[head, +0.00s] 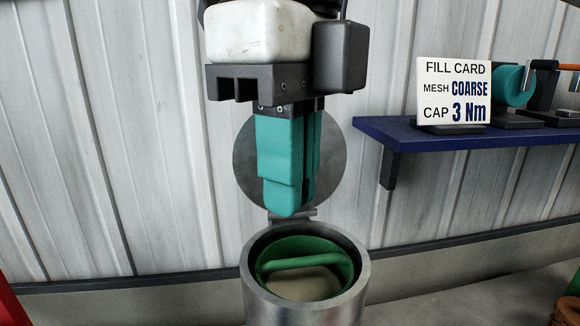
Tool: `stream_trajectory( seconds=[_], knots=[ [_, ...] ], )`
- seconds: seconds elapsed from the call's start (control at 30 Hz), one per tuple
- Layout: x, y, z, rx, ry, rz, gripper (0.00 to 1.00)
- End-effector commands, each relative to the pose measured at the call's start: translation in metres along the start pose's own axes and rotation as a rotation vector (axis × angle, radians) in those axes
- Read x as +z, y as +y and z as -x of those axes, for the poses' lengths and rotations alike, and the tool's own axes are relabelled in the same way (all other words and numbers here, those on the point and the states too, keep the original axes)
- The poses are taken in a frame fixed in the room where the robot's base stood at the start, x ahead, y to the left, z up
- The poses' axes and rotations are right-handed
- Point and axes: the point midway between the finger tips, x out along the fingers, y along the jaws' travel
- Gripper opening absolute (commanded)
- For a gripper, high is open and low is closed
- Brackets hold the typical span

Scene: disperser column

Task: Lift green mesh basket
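The green mesh basket (343,260) sits inside a metal cylinder (354,290), below its rim. Its green handle bar (300,263) crosses the top, and a tan surface shows inside; the basket's lower part is hidden by the cylinder wall. My gripper (296,212), with teal fingers pointing down, hangs above the cylinder opening, apart from the handle. The fingers overlap in this view, so the gap between them cannot be judged. Nothing is visible hanging from them.
A round grey lid (335,165) stands open on a hinge behind the cylinder, partly hidden by my gripper. A blue shelf (480,138) on the right wall holds a fill card (454,92) reading coarse mesh, cap 3 Nm, and a teal round part (514,86).

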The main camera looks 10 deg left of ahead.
Motion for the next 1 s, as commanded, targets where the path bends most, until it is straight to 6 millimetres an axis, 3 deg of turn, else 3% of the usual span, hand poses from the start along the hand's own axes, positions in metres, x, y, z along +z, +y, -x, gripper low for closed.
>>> stream_trajectory(
  seconds=[0.5, 0.7, 1.0],
  knots=[
    [-0.001, 0.0, -0.081, 0.002, 0.002, 0.001, 0.09],
    [0.0, 0.0, -0.094, 0.001, 0.0, -0.001, 0.09],
    [0.0, 0.0, -0.096, 0.0, 0.0, 0.0, 0.09]
  ],
)
